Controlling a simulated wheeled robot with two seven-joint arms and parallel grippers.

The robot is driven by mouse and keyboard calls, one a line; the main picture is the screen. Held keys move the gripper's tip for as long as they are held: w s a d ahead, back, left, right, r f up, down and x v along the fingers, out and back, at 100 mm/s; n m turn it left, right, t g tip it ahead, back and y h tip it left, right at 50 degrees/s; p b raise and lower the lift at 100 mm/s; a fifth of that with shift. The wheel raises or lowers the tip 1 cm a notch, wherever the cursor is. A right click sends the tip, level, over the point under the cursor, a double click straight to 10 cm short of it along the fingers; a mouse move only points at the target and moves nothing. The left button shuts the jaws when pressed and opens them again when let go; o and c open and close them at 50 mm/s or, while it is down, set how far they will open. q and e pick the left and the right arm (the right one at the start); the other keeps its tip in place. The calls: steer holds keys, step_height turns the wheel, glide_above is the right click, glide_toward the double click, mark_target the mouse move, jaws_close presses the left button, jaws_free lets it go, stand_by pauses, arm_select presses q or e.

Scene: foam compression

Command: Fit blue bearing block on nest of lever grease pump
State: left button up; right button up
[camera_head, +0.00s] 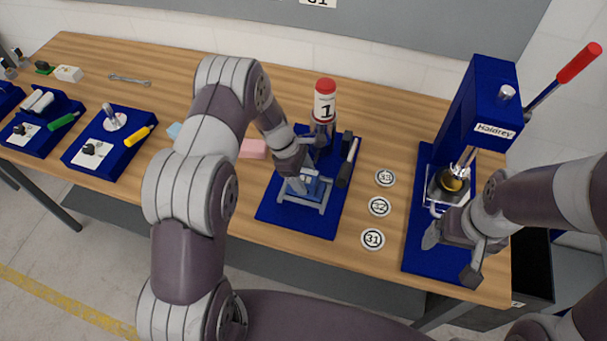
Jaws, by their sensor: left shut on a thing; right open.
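The lever grease pump stands mid-table on a dark blue base (271,210), with a red-capped white cylinder marked 1 (325,101) and a black lever (348,162). Its grey nest frame (308,206) is at the front of the base. My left gripper (303,181) comes down over the nest and is shut on the blue bearing block (316,189). The block is at the nest, but the gripper partly hides it, and I cannot tell whether it is fully seated. My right gripper (452,257) is open and empty, over the front of the press base at the right.
A blue Haldrey press (489,100) with a red-handled lever (579,62) stands at the right. White discs 31 (372,239), 32 (379,206) and 33 (385,178) lie between the two stations. Blue tool trays (108,150) and a wrench (129,80) are at the left.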

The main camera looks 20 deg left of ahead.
arm_select(q)
steer(key=shift+f, duration=0.25)
steer(key=o, duration=1.6)
steer(key=b+v, duration=0.3)
steer(key=v, duration=0.9)
steer(key=shift+r, duration=0.4)
steer(key=shift+a, duration=0.1)
